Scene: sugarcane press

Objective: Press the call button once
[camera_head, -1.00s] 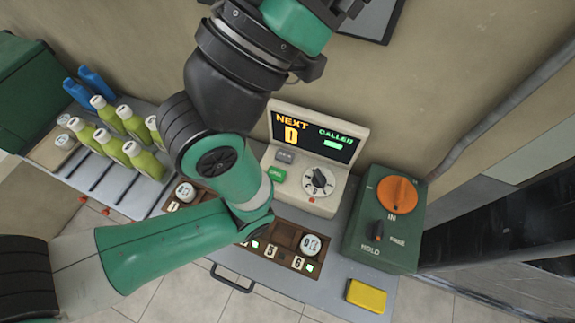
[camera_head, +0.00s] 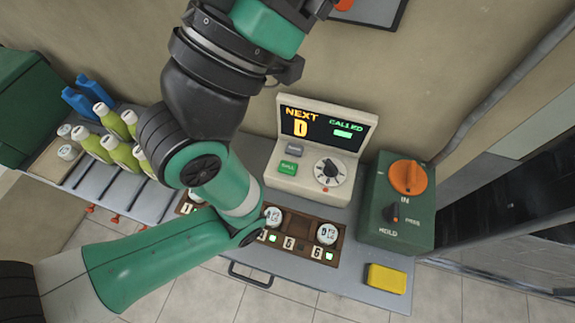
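The call button (camera_head: 288,167) is a small green button marked CALL, on the left of the front panel of a beige console (camera_head: 310,188). The console's dark screen (camera_head: 321,128) shows NEXT with an orange D, and CALLED above a green bar. A grey button (camera_head: 295,149) is above the call button, and a white dial with a black knob (camera_head: 330,170) is to its right. My green and black arm comes in from the left and rises past the console's left side, without covering the call button. Neither gripper's fingers show.
A brown tray (camera_head: 301,229) with round white-topped pieces and numbered slots sits in front of the console, partly behind my arm. A green box with an orange knob (camera_head: 408,177) stands right, with a yellow block (camera_head: 386,278) before it. Several green bottles (camera_head: 124,155) stand left.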

